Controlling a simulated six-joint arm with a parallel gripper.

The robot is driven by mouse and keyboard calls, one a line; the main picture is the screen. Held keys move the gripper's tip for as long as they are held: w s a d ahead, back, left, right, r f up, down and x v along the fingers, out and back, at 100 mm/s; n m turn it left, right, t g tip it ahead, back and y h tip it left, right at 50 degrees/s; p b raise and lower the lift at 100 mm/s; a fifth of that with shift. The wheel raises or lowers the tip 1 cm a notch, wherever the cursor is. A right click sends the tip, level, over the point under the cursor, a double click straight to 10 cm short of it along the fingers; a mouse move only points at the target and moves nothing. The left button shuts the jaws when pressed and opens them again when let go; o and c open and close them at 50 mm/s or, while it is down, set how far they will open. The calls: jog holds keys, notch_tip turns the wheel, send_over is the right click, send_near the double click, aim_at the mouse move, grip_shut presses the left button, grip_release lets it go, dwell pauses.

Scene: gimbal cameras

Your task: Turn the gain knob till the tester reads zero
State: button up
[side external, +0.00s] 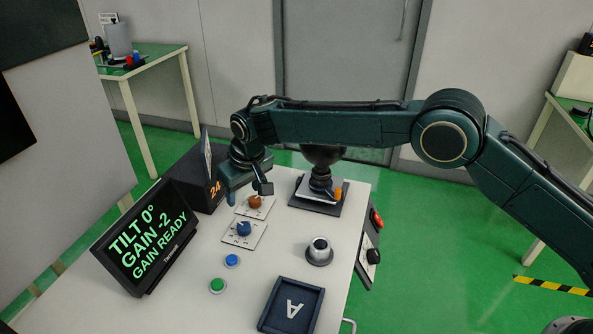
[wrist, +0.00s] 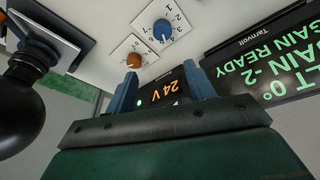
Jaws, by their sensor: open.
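The tester screen (side external: 145,240) reads TILT 0°, GAIN -2, GAIN READY. It shows upside down in the wrist view (wrist: 272,55). A blue knob (side external: 243,228) and an orange knob (side external: 254,202) sit on white scale plates on the table. The wrist view shows the blue knob (wrist: 162,30) with numbers around it and the orange knob (wrist: 134,60) beyond my left finger. Which knob is labelled gain cannot be read. My gripper (side external: 248,190) is open and empty, apart from both knobs, near the orange one. Its blue fingers (wrist: 160,82) stand wide apart.
A dark 24 V box (side external: 200,180) stands behind the knobs. A gimbal camera (side external: 320,180) is mounted to their right.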

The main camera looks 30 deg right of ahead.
aim_at(244, 226)
jog(key=d+n+y, duration=0.1)
jog(key=n, duration=0.2)
jog(key=d+n+g+y, duration=0.1)
jog(key=d+n, duration=0.1)
jog(key=n, duration=0.1)
jog(key=d+n+y, duration=0.1)
jog(key=n, duration=0.3)
jog(key=shift+s+d+r+g+y, duration=0.2)
jog(key=shift+d+r+g+y, duration=0.1)
jog(key=shift+r+g, duration=0.1)
jog(key=shift+a, duration=0.1)
jog(key=shift+x, duration=6.9)
jog(key=c, duration=1)
jog(key=shift+s, duration=0.1)
